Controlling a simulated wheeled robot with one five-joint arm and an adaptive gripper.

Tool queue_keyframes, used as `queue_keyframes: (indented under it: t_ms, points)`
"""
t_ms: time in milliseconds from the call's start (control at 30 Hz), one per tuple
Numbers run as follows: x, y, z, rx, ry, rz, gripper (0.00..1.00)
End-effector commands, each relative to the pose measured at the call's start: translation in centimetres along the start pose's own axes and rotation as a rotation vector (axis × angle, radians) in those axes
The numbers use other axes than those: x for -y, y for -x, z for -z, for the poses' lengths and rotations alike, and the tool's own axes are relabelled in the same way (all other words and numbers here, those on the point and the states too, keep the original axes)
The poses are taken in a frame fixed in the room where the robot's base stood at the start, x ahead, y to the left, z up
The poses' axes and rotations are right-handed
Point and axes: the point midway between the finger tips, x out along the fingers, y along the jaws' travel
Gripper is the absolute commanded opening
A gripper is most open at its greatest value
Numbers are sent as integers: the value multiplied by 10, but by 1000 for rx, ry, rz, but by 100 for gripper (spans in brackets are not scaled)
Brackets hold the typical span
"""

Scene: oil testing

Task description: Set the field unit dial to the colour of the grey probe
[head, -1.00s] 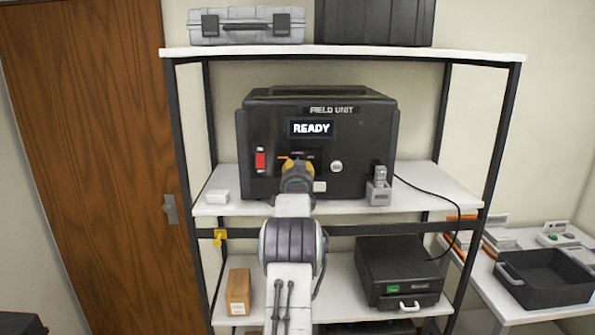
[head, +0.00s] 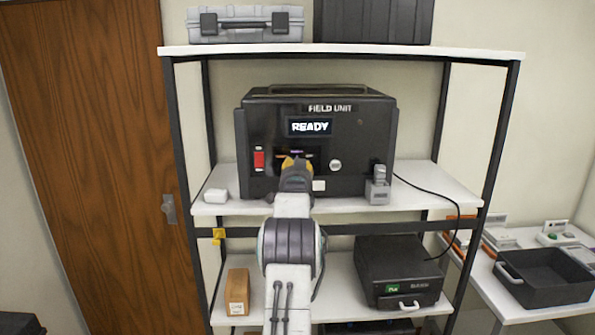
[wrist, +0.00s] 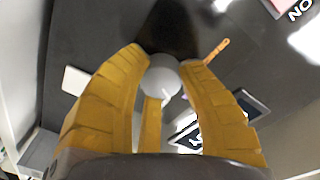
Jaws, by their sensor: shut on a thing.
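The black field unit (head: 350,150) stands on the middle shelf with its screen reading READY. My gripper (head: 293,163) is at the front of the unit, below the screen, and covers the dial in the head view. In the wrist view my yellow fingers (wrist: 163,85) are closed around the round, pale grey dial (wrist: 160,74). A thin white line shows on the dial. An orange mark (wrist: 217,49) lies beside it; orange and purple marks (head: 297,152) show above my gripper in the head view. A grey probe (head: 380,172) stands in its holder at the unit's right; its colour code is too small to read.
A red switch (head: 259,160) and a round white knob (head: 335,165) are on the unit's front. A black printer-like box (head: 398,268) sits below. A dark tray (head: 545,277) is on the right table.

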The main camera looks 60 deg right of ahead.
Motion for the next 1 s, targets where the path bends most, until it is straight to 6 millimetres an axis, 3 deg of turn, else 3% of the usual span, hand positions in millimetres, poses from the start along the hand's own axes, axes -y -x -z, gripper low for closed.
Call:
queue_keyframes:
  t_ms: [33, 600, 1000]
  points:
    - [-2, 0, -7, 9, -18, -3, 3]
    - [-1, 0, -8, 26, -400, -22, 3]
    - [2, -1, -7, 30, -532, -29, 3]
